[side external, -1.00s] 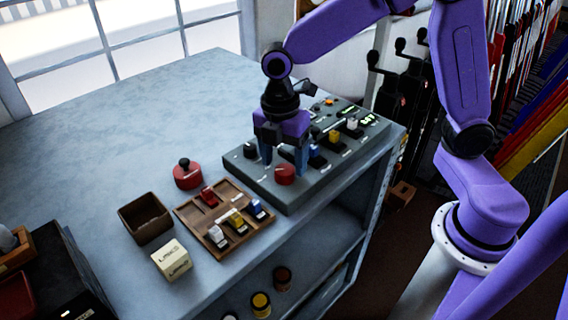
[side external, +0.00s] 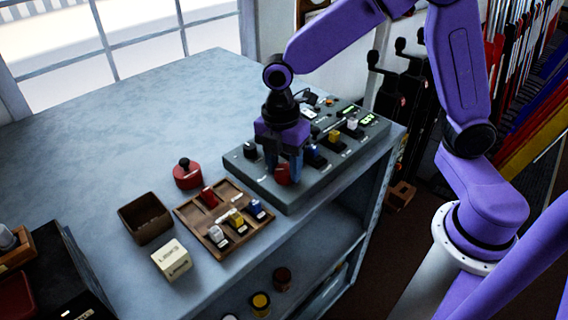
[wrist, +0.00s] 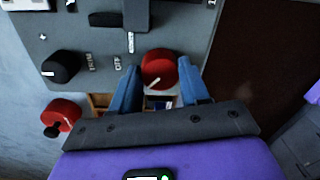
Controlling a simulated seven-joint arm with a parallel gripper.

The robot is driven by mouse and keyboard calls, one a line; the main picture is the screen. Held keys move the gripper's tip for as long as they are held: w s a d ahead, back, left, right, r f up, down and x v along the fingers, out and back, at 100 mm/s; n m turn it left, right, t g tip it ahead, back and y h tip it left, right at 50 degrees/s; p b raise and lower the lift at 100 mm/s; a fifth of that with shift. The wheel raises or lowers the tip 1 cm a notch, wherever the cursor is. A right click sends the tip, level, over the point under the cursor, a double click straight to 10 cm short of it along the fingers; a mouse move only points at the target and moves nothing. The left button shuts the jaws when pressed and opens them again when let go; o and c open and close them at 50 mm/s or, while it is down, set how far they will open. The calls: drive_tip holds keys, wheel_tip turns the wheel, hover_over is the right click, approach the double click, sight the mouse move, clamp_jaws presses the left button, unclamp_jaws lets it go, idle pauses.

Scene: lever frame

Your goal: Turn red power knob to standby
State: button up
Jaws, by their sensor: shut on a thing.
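The red power knob (side external: 283,176) sits at the near left part of the grey control panel (side external: 290,194). In the wrist view the red knob (wrist: 157,66) shows a white pointer mark toward its lower left edge. My gripper (side external: 284,168) points down over the panel with its blue fingers on either side of the knob, shut on it. In the wrist view my gripper (wrist: 159,72) has one finger to the left and one to the right of the knob.
A black knob (wrist: 61,67) sits left of the red one on the panel. Black, blue, yellow and white levers stand behind it. A wooden tray (side external: 192,226), a red round object with a black top (side external: 187,174), a brown box (side external: 146,218) and a cream block (side external: 171,260) occupy the table's near part.

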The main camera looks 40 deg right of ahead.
drive_tip(key=m, duration=0.4)
drive_tip(key=shift+m, duration=0.4)
drive_tip(key=m, duration=0.5)
drive_tip(key=shift+y, duration=0.3)
drive_tip(key=m, duration=0.5)
drive_tip(key=shift+d+r, duration=0.1)
drive_tip(key=shift+m+t, duration=0.3)
drive_tip(key=shift+m, duration=2)
drive_tip(key=o, duration=1.1)
drive_tip(key=shift+c, duration=0.2)
